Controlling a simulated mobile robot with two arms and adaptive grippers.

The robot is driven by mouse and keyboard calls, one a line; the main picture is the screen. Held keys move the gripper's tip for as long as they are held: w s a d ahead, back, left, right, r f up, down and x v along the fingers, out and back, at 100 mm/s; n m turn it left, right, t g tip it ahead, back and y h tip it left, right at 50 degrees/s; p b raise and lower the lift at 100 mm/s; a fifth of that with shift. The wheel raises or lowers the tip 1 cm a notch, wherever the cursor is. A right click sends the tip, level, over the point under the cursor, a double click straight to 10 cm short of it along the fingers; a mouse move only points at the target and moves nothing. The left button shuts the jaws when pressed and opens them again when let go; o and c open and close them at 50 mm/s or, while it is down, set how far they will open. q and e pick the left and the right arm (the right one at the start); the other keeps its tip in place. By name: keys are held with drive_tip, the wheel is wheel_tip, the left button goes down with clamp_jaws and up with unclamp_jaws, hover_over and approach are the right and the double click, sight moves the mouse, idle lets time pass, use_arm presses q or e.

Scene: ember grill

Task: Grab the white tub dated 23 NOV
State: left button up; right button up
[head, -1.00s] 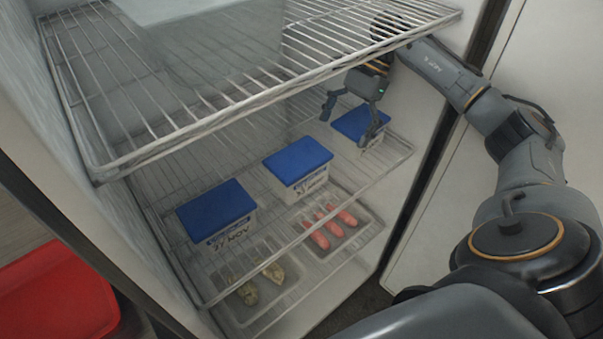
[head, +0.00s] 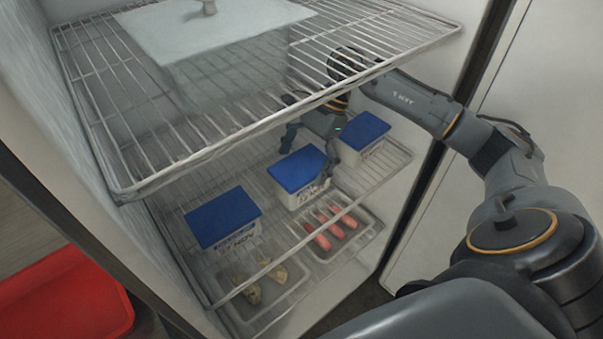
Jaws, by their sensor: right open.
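Three white tubs with blue lids stand in a row on the wire shelf: a left tub (head: 222,217), a middle tub (head: 294,174) and a right tub (head: 368,129). Each has dark writing on its front. The left label ends in NOV, but I cannot read the day numbers surely, so I cannot tell which tub is dated 23 NOV. My right gripper (head: 312,155) is open at the middle tub, one finger by the lid's far edge and the other by its right side. Contact is unclear. My left gripper is not in view.
An upper wire shelf (head: 150,165) lies close above my right gripper and carries a large lidded pan (head: 215,30). Below the tubs are a tray of pink sausages (head: 348,243) and a tray of pale pieces (head: 292,282). A red bin (head: 65,305) stands outside, at lower left.

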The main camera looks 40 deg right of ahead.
drive_tip(key=x, duration=0.4)
drive_tip(key=shift+p, duration=0.35)
drive_tip(key=shift+f, duration=0.2)
drive_tip(key=shift+f+b, duration=0.25)
drive_tip(key=shift+b, duration=0.3)
drive_tip(key=shift+s, duration=0.1)
drive_tip(key=c, duration=1.6)
